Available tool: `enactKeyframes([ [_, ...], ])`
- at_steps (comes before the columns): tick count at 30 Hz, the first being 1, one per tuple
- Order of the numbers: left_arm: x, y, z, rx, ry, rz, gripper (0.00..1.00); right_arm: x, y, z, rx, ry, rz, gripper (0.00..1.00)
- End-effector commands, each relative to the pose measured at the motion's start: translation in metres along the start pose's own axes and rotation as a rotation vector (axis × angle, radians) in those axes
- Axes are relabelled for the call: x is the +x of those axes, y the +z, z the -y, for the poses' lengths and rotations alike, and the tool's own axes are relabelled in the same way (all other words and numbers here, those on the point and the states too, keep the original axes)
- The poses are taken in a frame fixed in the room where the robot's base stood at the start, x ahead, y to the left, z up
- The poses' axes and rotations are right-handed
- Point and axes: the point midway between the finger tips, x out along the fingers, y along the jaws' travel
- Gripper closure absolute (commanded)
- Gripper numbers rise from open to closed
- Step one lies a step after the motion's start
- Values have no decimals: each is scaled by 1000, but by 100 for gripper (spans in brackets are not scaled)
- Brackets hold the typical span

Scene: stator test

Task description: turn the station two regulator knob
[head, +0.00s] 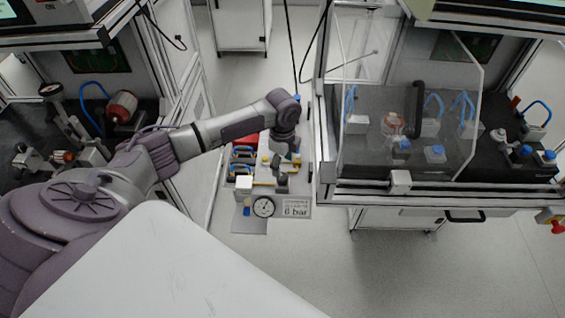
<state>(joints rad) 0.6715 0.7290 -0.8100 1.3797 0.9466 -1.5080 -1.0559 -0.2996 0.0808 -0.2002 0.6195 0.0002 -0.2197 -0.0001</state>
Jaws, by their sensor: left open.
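A small panel stands between the two benches. It carries a round white pressure gauge (263,207) and a label plate (296,208) reading "6 bar". A white block with a blue lower part (244,184) sits left of and above the gauge. My left arm reaches in from the left, and its gripper (281,168) points down over the panel fittings behind the gauge. The gripper is open; its fingers are small and dark here. I cannot tell the regulator knob apart from the fittings around the gripper, or whether the fingers touch it. My right gripper is not in view.
Blue and red parts (243,154) sit left of my gripper. A clear guard (408,110) covers the right bench, whose frame is close to the panel's right. Grey floor (300,260) is open in front.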

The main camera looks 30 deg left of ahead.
Motion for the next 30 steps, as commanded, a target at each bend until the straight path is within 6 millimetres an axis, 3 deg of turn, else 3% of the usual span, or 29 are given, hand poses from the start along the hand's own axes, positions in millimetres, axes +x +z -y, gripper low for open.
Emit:
enactKeyframes([
  [4, -31, 0, 1, 2, -3, -1, 36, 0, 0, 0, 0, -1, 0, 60],
  [10, -54, 0, 0, 1, 0, -1, 36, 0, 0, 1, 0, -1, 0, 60],
  [30, -56, -3, -2, 1, 1, -2, 36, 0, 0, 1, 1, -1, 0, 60],
])
